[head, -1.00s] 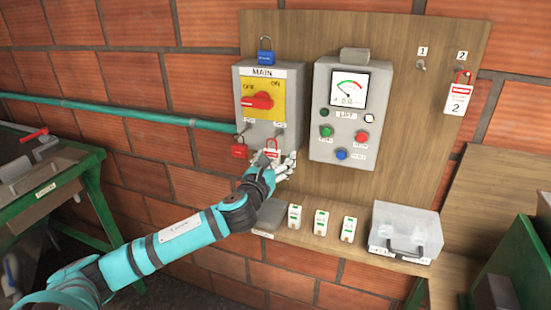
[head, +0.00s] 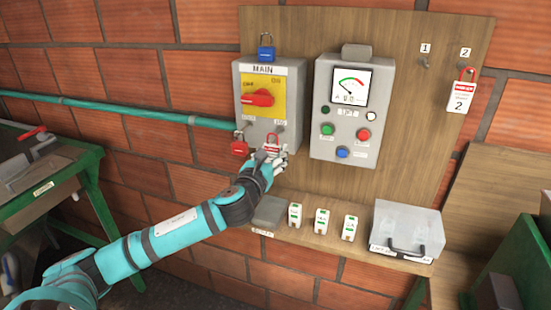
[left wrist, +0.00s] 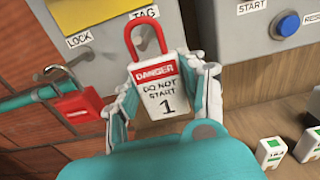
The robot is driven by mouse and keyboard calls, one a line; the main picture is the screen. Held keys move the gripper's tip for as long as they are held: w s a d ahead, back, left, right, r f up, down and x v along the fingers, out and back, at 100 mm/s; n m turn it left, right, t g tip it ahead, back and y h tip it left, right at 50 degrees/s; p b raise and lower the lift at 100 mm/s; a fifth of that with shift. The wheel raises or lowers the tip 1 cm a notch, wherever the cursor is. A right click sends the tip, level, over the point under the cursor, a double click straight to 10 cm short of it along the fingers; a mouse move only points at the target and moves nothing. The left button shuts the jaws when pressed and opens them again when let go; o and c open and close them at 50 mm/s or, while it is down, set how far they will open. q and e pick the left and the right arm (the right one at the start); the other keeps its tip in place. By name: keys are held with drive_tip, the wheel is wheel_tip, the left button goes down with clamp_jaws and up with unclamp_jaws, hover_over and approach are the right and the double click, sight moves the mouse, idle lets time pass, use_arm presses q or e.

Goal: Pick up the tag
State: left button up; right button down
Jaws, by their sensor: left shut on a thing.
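The tag (left wrist: 158,92) is white with a red DANGER band, the words DO NOT START and the number 1, and a red loop at its top. In the left wrist view it stands between the fingers of my left gripper (left wrist: 165,105), which is shut on it. In the head view the left gripper (head: 272,160) is just below the MAIN box (head: 270,105), partly covering the tag (head: 272,142). A second tag (head: 461,98), numbered 2, hangs from hook 2 at the upper right. My right gripper is not in view.
A red padlock (head: 240,146) hangs at the LOCK hook left of the tag, and a blue padlock (head: 265,48) is above the MAIN box. The button box (head: 343,110) is to the right.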

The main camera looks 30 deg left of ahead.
use_arm(q)
drive_tip(key=shift+s+d+r, duration=0.15)
drive_tip(key=shift+s+r, duration=0.1)
drive_tip(key=shift+r, duration=0.05)
drive_tip(key=p+v, duration=0.3)
drive_tip(key=v, duration=1.5)
drive_tip(key=s+d+f+m+h+b, duration=0.1)
drive_tip(key=s+d+f+h+b, duration=0.1)
drive_tip(key=d+f, duration=0.5)
drive_tip(key=s+d+f+m+h+b, duration=0.1)
drive_tip(key=s+d+f+b, duration=0.3)
drive_tip(key=f, duration=0.6)
drive_tip(key=d+h+b, duration=0.1)
drive_tip(key=d+b, duration=0.1)
drive_tip(key=d, duration=0.1)
drive_tip(key=shift+d+m, duration=0.3)
drive_tip(key=shift+m, duration=0.1)
